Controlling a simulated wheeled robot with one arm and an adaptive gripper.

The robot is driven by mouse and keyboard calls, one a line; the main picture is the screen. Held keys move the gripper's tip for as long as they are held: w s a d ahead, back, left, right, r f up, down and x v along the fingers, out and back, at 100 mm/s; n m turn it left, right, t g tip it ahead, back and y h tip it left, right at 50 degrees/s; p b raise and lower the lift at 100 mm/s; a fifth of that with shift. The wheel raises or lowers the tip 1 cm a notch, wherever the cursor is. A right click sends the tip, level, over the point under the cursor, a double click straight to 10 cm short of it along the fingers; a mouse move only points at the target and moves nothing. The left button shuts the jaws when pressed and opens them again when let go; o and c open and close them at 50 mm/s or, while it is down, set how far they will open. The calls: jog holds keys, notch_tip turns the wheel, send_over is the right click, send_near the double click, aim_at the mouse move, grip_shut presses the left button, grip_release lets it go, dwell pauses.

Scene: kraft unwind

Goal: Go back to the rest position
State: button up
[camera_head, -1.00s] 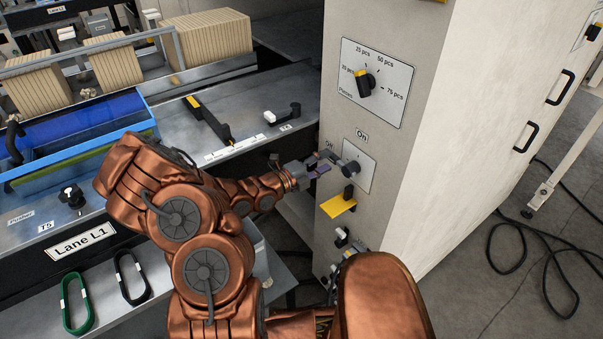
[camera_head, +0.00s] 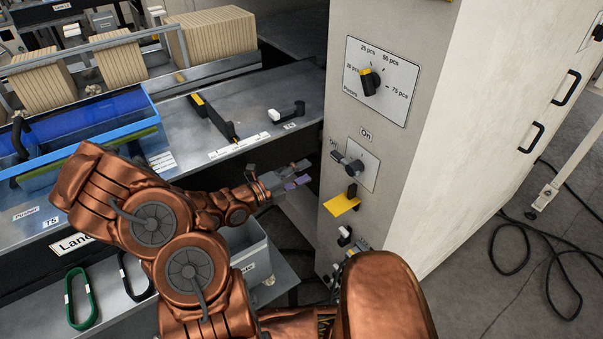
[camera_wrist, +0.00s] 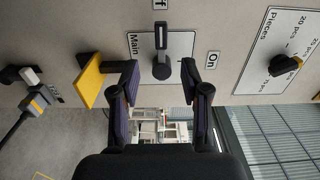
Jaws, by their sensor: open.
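My gripper (camera_head: 298,174) is open and empty, a short way left of the cabinet's front panel in the head view. The rotary main switch (camera_head: 350,163) on that panel has its handle turned toward the Off label. In the wrist view the switch (camera_wrist: 162,66) shows beyond and between the spread fingers (camera_wrist: 160,84), apart from them. Its handle points up to the partly cut-off Off label, and the On label (camera_wrist: 212,62) is to the right.
A yellow tab (camera_head: 343,203) juts from the panel below the switch. The pieces dial (camera_head: 370,82) is above. A conveyor bench with a blue tray (camera_head: 100,122) lies left of my arm. A grey bin (camera_head: 258,262) stands below my forearm. Cables lie on the right floor.

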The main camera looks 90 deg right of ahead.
dwell(0.7)
jog(key=w+a+r+m+t+y, duration=0.25)
jog(key=w+a+r+m, duration=0.75)
jog(key=w+a+m, duration=0.55)
jog(key=w+a+f+m+t+y, duration=0.1)
jog(key=w+a+m+t+y, duration=0.2)
jog(key=a, duration=0.5)
jog(key=w+a+f+m+t, duration=0.1)
jog(key=w+a+m+t, duration=0.2)
jog(key=w+a+m, duration=0.3)
jog(key=w+a+r+t+y, duration=0.1)
jog(key=a+t+y, duration=0.3)
jog(key=a, duration=1.5)
jog(key=shift+w+a+r+t, duration=0.25)
jog(key=shift+w+r+t, duration=0.15)
jog(key=shift+r, duration=0.25)
jog(key=shift+d+m, duration=0.2)
jog(key=shift+m, duration=0.05)
